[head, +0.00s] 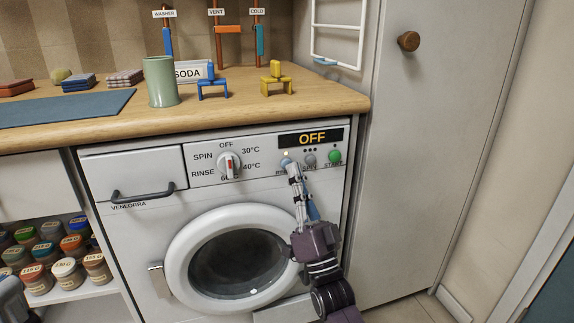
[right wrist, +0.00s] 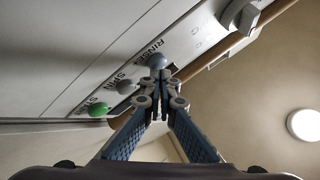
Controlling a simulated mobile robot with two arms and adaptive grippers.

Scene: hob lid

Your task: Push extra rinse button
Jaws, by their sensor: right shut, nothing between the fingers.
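The washing machine's panel (head: 262,152) has a row of three round buttons under a display reading OFF (head: 311,138). The leftmost, blue-grey button (head: 285,162) has a label ending in RINSE in the right wrist view (right wrist: 157,61). A grey button (head: 309,160) and a green button (head: 334,156) sit to its right. My right gripper (head: 292,168) is shut and empty, its tips right at the blue-grey button. In the right wrist view the tips (right wrist: 157,74) overlap its lower edge; I cannot tell whether they touch. A grey part of my left gripper (head: 8,293) shows at the lower left corner; its fingers are hidden.
A programme knob (head: 229,165) sits left on the panel. The round door (head: 240,258) is shut below. The wooden worktop (head: 230,108) juts above the panel, with a green cup (head: 160,82) on it. A tall cabinet (head: 415,150) stands to the right.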

